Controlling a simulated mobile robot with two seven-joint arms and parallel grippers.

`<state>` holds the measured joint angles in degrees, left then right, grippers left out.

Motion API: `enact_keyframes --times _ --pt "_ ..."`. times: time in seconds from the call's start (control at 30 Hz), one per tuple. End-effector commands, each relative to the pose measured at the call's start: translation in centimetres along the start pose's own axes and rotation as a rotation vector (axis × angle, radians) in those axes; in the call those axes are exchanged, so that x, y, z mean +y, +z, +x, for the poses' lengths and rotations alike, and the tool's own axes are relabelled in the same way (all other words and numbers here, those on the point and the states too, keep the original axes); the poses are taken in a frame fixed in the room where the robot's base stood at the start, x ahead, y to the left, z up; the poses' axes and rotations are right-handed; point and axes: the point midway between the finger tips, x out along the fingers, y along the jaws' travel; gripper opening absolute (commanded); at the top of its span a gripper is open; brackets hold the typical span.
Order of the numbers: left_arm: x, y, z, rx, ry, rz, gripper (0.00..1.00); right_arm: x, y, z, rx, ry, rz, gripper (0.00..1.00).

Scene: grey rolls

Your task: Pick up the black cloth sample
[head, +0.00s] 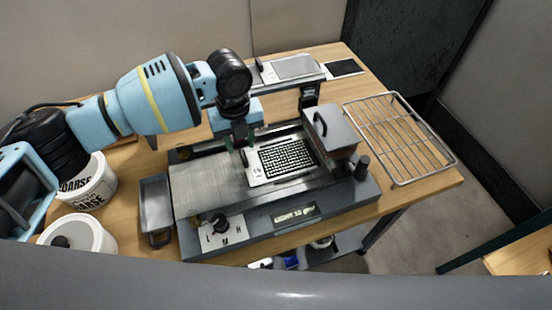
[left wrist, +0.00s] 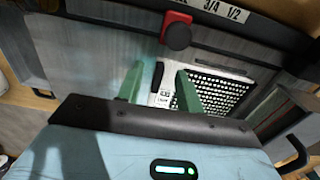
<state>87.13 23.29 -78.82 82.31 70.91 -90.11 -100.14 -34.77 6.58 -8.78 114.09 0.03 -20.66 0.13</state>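My left gripper (head: 241,143) reaches down over the machine, just left of a perforated black-and-white panel (head: 287,158). In the left wrist view its green fingers (left wrist: 159,84) are apart, with a small white label (left wrist: 163,99) showing between them. The panel (left wrist: 222,92) lies right of the label, partly covered by the right finger. Whether the fingers touch anything is unclear. A plain black flat square (head: 344,67) lies at the back right of the table, beyond the machine; it looks like the black cloth sample. My right gripper is not in view.
The grey machine (head: 262,229) fills the middle of the table. A handled block (head: 330,128) stands right of the panel. A wire rack (head: 400,138) lies at the right. White tubs (head: 92,190) stand at the left, beside a metal tray (head: 155,203).

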Motion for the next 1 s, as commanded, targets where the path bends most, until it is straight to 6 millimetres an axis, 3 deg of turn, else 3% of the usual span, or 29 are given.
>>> enact_keyframes --times 0.17,0.4,0.7,1.0 --pt "0.0 0.0 1.7 0.0 0.001 -0.001 0.36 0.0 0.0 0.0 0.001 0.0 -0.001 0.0" --pt "0.0 0.1 1.9 0.0 -0.001 -0.001 0.36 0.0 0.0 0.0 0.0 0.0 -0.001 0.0" --pt "0.0 0.1 1.9 0.0 -0.001 -0.001 0.0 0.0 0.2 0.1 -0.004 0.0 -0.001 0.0" --pt "0.0 0.1 1.8 -0.001 -0.001 -0.001 0.0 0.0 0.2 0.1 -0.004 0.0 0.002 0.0"
